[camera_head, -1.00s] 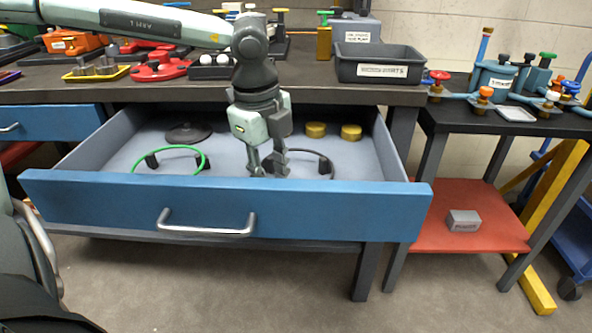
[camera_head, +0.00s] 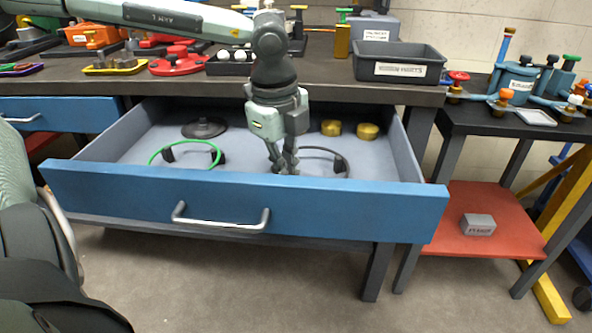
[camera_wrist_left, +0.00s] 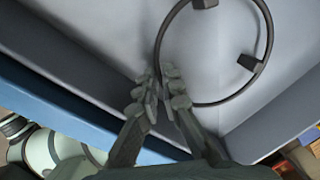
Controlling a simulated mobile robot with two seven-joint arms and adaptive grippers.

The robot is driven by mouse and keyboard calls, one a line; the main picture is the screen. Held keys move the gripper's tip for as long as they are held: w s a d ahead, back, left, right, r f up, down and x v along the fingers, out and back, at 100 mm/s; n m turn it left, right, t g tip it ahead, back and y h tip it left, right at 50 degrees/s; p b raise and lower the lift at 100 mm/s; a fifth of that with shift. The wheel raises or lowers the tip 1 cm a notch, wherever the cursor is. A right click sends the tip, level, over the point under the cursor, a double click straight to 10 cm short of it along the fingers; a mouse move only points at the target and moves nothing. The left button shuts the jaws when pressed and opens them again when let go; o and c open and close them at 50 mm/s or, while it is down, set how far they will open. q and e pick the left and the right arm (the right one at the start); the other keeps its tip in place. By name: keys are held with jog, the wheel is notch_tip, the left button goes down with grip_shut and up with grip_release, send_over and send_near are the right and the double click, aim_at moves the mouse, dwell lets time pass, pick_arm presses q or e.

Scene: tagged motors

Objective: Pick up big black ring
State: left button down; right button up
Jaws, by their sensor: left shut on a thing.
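The big black ring (camera_head: 343,158) lies in the open blue drawer (camera_head: 243,206), right of the green ring. It is a thin hoop with small dark blocks on it. The ring also shows in the left wrist view (camera_wrist_left: 268,40). My left gripper (camera_head: 285,170) reaches down into the drawer at the ring's left side. In the wrist view my left gripper (camera_wrist_left: 161,88) has its fingers closed around the ring's near-left rim. The bit of rim between the fingertips is hidden. My right gripper is not in view.
A green ring (camera_head: 217,150), a dark disc (camera_head: 204,127) and two brass cylinders (camera_head: 367,131) also sit in the drawer. The drawer's front wall stands close in front of my gripper. A grey bin (camera_head: 399,63) stands on the bench above.

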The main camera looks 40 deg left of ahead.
pick_arm(q)
jog(key=shift+r+p, duration=0.4)
jog(key=shift+p, duration=0.55)
jog(key=shift+r+b, duration=0.2)
jog(key=shift+b, duration=0.1)
jog(key=s+a+r+b, duration=0.2)
jog(key=s+a+r, duration=0.4)
jog(key=a+r, duration=0.3)
jog(key=shift+s+a+r, duration=0.15)
jog(key=shift+a+r, duration=0.25)
jog(key=shift+r, duration=0.25)
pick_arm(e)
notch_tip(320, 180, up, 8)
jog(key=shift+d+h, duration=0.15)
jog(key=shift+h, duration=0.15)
pick_arm(q)
jog(key=c, duration=2.2)
grip_release()
grip_shut()
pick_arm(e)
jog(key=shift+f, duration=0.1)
